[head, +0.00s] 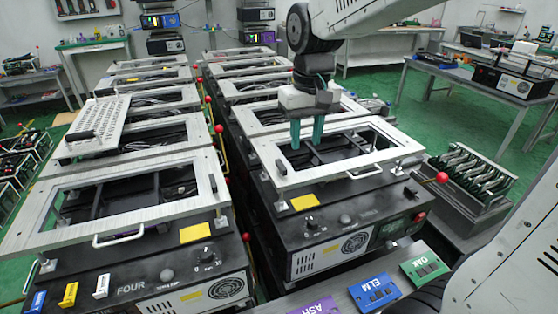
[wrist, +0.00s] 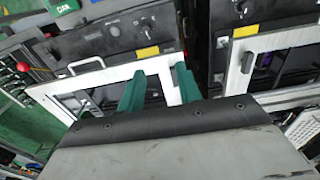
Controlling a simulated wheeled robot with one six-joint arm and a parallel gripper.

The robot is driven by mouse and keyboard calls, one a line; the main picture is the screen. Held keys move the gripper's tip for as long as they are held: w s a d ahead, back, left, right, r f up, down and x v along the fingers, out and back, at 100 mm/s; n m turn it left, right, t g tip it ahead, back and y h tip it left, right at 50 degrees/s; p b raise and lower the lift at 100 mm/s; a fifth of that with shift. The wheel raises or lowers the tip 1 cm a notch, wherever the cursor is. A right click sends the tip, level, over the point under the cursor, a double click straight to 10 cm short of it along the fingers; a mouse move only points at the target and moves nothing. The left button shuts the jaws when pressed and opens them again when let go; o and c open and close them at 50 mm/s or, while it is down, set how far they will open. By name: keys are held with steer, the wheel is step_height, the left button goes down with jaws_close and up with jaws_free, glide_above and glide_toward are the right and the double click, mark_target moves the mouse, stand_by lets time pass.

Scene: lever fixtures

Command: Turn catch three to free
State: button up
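Red-ball levers stick out from the fixtures: one (head: 442,178) at the right side of the front right fixture, one (head: 246,237) beside the fixture marked FOUR, and several along the middle gap. A red ball (wrist: 23,66) also shows at the left of the wrist view. My gripper (head: 306,138) points down above the open frame of the front right fixture (head: 345,235), its teal fingers apart with nothing seen between them. The fingers also show apart in the wrist view (wrist: 160,90).
Two rows of framed fixtures run back, with a narrow gap between them. The FOUR fixture (head: 150,285) stands front left. A rack of handles (head: 470,172) is at the right. Green floor is open at right.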

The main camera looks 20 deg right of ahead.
glide_toward(281, 164)
steer(key=shift+s+f, duration=0.15)
steer(key=shift+s, duration=0.1)
steer(key=shift+w+f, duration=0.3)
step_height(281, 164, down, 8)
steer(key=shift+r, duration=0.2)
jaws_close()
